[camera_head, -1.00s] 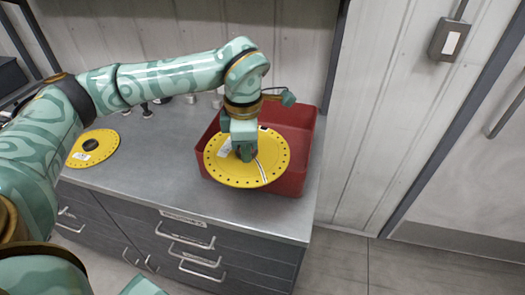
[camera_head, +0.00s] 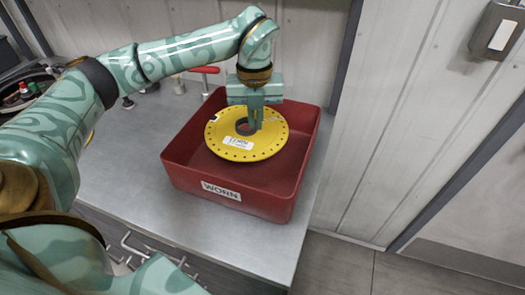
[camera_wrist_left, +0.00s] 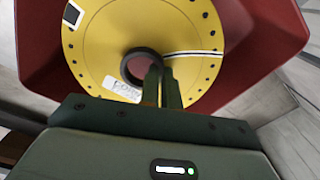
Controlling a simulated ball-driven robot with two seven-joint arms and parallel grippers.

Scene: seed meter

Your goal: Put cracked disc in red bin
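The cracked disc (camera_head: 222,139) is yellow, with small holes around its rim, a white label and a central hole. In the left wrist view, the disc (camera_wrist_left: 95,50) shows a dark-and-white crack line running from the hole to the right edge. It is roughly level within the outline of the red bin (camera_head: 180,172), which carries a "WORN" label; I cannot tell whether it touches the floor. My left gripper (camera_head: 253,127) points down at the disc's centre, its fingers close together on the edge of the hole. My right gripper is not in view.
The bin stands on a grey metal counter (camera_head: 125,180) with drawers below. A red-handled tool (camera_head: 205,70) is behind the bin to the left. A container of small items (camera_head: 25,95) is at far left. A sliver of another yellow disc (camera_head: 90,138) shows behind my arm.

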